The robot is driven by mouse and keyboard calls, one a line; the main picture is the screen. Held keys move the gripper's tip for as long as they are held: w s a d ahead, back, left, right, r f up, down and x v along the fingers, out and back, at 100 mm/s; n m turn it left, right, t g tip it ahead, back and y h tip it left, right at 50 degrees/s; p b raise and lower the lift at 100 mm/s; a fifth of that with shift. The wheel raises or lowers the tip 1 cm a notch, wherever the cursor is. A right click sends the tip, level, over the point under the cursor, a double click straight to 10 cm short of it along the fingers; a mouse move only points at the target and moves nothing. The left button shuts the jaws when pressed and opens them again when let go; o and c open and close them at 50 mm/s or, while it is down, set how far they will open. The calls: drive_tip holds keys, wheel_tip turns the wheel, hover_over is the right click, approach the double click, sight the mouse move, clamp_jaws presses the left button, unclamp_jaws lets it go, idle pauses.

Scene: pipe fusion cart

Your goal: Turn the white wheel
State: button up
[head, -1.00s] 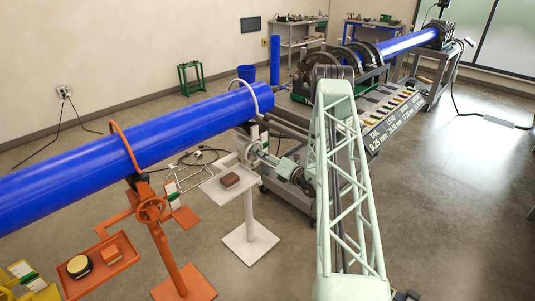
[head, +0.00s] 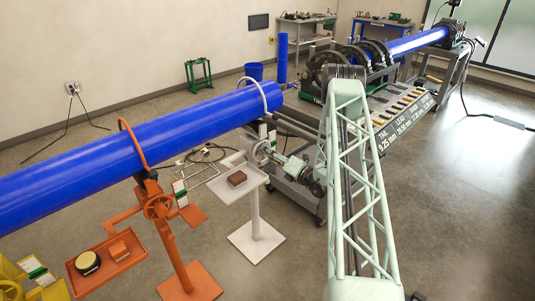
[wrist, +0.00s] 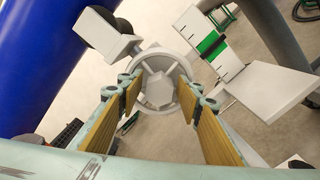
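The white wheel (wrist: 163,84), with spokes and a hexagonal hub, is at the upper middle of the wrist view. In the head view the white wheel (head: 263,151) is small and partly hidden, on the white stand under the blue pipe's end. My gripper (wrist: 160,92) is open, its two tan-padded fingers pointing at the wheel with the tips near opposite sides of the rim. I cannot tell whether the pads touch it. In the head view my gripper (head: 281,160) is just right of the wheel.
The blue pipe (head: 140,140) runs above the stands. The white stand has a tray (head: 243,190) bearing a brown block (head: 237,178). An orange stand (head: 182,250) with its own wheel stands at left. The fusion cart is behind my arm. Open floor lies at right.

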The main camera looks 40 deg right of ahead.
idle(0.4)
drive_tip(key=shift+s+d, duration=0.2)
drive_tip(key=shift+s, duration=2.8)
drive_tip(key=shift+s+d, duration=0.15)
drive_tip(key=shift+s, duration=2.8)
drive_tip(key=shift+r, duration=0.1)
